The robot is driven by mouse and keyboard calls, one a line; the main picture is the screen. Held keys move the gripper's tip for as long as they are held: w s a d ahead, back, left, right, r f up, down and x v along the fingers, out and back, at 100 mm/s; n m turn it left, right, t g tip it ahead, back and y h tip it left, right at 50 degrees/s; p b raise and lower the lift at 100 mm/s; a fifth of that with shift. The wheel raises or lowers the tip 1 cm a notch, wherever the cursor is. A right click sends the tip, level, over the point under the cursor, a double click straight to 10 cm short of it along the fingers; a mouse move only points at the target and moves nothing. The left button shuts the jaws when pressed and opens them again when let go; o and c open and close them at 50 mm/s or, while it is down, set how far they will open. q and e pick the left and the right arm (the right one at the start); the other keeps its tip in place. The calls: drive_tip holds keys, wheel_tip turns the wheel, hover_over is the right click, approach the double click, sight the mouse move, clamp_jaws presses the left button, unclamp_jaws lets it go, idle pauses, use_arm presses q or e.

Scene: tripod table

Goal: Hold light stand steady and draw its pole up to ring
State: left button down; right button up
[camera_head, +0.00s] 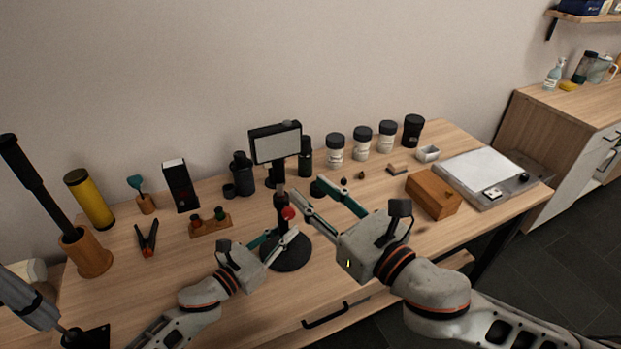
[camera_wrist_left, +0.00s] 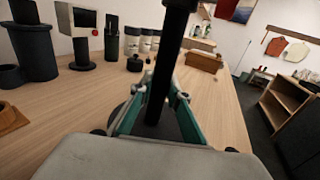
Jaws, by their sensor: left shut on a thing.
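The light stand has a round black base (camera_head: 287,254) on the table and an upright dark pole (camera_head: 281,202). A red knob (camera_head: 288,213) sits on the pole. A white-faced panel (camera_head: 276,144) shows above; its join to the pole is unclear. I cannot clearly make out the ring. My left gripper (camera_head: 281,235) is shut on the lower pole, just above the base. In the left wrist view, the black pole (camera_wrist_left: 168,75) stands between its fingers. My right gripper (camera_head: 306,188) is open beside the upper pole, to its right, its fingers pointing toward the upper left.
Dark bottles (camera_head: 242,172) and white jars (camera_head: 335,150) stand behind. A small wooden rack (camera_head: 210,226) and orange-handled clamp (camera_head: 147,240) lie left. A wooden box (camera_head: 433,195) and a flat pale device (camera_head: 480,175) are right. The front table strip is mostly clear.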

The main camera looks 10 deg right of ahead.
use_arm(q)
drive_tip(key=c, duration=1.8)
unclamp_jaws()
drive_tip(key=shift+c, duration=0.2)
